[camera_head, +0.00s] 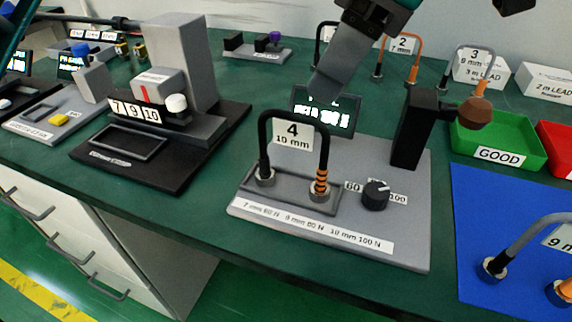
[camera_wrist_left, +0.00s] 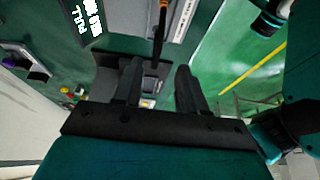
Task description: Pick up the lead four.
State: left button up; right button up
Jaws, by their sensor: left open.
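Lead four (camera_head: 267,137) is a black arch with a white tag reading "4 10 mm" and orange windings on its right leg. It stands upright in two sockets on a grey fixture (camera_head: 415,215). My left gripper (camera_head: 322,92) is above and behind the lead, apart from it. In the left wrist view the jaws (camera_wrist_left: 160,70) are open with nothing between the fingers. Lead four (camera_wrist_left: 161,20) shows there beyond the fingertips, with its orange and black leg near the top.
A black post with a brown knob (camera_head: 474,113) stands right of the lead, beside a green GOOD tray (camera_head: 519,138). A small display (camera_head: 325,110) is behind it. Another lead (camera_head: 524,240) stands on the blue mat (camera_head: 480,210). A grey press (camera_head: 183,60) stands to the left.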

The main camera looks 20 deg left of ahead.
aim_at(307, 117)
pick_arm(q)
jog(key=b+x, duration=0.1)
jog(key=x, duration=0.5)
jog(key=shift+b, duration=0.4)
jog(key=shift+x, duration=1)
jog(key=b+x, duration=0.2)
jog(key=x, duration=0.2)
jog(key=shift+w+a+f, duration=0.1)
jog(key=shift+w+a, duration=0.1)
jog(key=shift+a, duration=0.1)
jog(key=shift+f, duration=0.1)
jog(key=c, duration=0.6)
grip_shut()
pick_arm(e)
jog(key=f, duration=0.1)
jog(key=a+f, duration=0.1)
jog(key=shift+f, duration=0.35)
